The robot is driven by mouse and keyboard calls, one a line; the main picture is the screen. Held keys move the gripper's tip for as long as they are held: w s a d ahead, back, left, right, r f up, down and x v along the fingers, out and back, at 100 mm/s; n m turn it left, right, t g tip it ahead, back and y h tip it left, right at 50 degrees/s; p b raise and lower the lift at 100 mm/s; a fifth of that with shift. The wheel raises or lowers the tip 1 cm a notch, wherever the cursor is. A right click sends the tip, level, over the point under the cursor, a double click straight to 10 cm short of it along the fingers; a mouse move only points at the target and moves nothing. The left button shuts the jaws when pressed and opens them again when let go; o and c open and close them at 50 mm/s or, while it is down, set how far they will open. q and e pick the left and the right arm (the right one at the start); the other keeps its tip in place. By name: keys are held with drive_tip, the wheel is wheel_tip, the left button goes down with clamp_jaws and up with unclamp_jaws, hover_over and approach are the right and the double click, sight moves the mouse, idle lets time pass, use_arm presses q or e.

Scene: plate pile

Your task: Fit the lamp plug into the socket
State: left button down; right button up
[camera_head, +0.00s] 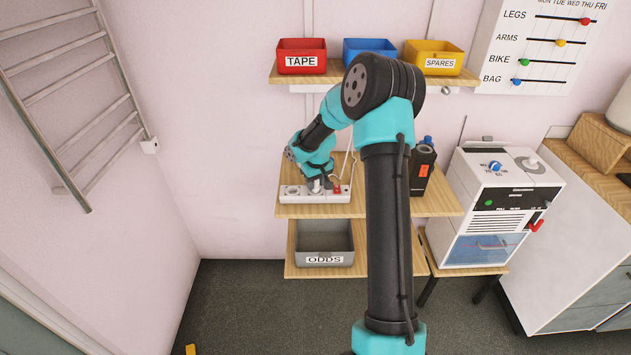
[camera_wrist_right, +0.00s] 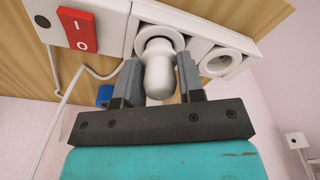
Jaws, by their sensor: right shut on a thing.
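The white lamp plug (camera_wrist_right: 158,77) is between the two fingers of my right gripper (camera_wrist_right: 160,82), which is shut on it. The plug's far end is at a round socket (camera_wrist_right: 158,40) of the white socket strip (camera_wrist_right: 195,28). I cannot tell how deep it sits. In the head view my right gripper (camera_head: 320,184) is over the middle of the strip (camera_head: 292,194), on the wooden shelf. The strip has a red switch (camera_wrist_right: 80,29) marked I and O. My left gripper is not in view.
An empty round socket (camera_wrist_right: 222,63) is beside the plug. A dark bottle-like device (camera_head: 423,168) stands right of the strip. A grey ODDS bin (camera_head: 325,259) is below. Red (camera_head: 302,62), blue and yellow bins stand on the shelf above. White cables hang near the strip.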

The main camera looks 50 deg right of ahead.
sight(319, 194)
drive_tip(key=shift+f, duration=0.55)
drive_tip(key=o, duration=1)
wheel_tip(319, 194, up, 17)
drive_tip(key=s, duration=0.2)
drive_tip(key=shift+a+r, duration=0.15)
drive_tip(key=shift+a, duration=0.15)
idle(0.5)
